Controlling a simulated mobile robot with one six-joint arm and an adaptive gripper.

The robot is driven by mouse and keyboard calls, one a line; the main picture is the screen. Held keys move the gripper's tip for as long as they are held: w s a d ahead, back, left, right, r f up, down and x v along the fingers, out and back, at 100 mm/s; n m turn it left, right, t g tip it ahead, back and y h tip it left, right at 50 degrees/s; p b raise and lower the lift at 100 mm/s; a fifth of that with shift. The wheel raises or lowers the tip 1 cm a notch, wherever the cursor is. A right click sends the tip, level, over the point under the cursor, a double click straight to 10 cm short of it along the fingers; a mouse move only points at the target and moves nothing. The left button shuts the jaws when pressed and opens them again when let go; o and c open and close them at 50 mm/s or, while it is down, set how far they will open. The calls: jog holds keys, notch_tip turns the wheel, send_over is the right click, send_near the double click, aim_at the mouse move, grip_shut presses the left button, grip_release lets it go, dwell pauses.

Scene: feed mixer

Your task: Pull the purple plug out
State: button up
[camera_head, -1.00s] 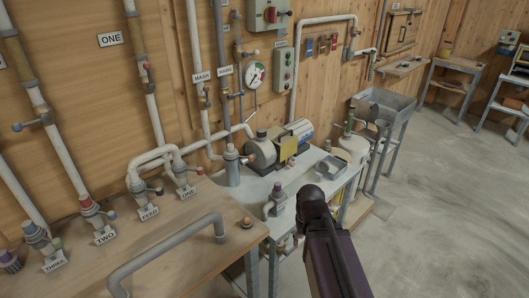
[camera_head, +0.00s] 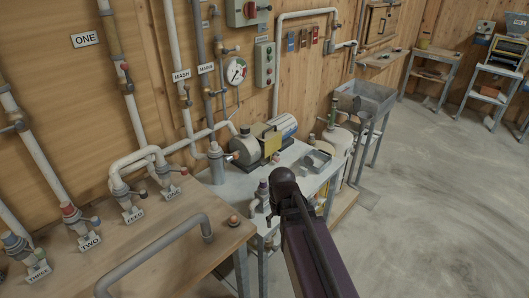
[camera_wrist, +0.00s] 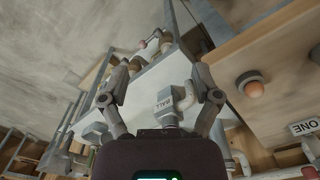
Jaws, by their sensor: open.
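A grey pipe fitting with a purplish cap (camera_head: 263,187), which looks like the plug, stands at the near left edge of the light metal table (camera_head: 232,192).
A wooden bench (camera_head: 180,258) with a curved grey handrail (camera_head: 150,255), labelled valves and an orange knob (camera_head: 234,220) stands at left. A pump (camera_head: 250,148) and a small grey tray (camera_head: 316,160) are on the metal table. Open floor is at right.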

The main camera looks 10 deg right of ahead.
aim_at(263, 179)
jog(key=w+r+m+p, duration=0.1)
jog(key=w+r+p, duration=0.3)
jog(key=w, duration=0.9)
jog(key=w+r+m+p, duration=0.2)
jog(key=w+r+p, duration=0.2)
jog(key=w, duration=0.9)
jog(key=shift+a+r, duration=0.2)
jog(key=shift+r, duration=0.3)
jog(key=shift+f, duration=0.15)
notch_tip(263, 179, down, 14)
jog(key=b, duration=1.3)
jog(key=shift+r+b, duration=0.25)
jog(key=shift+b, duration=0.05)
jog(key=shift+c, duration=0.2)
grip_shut()
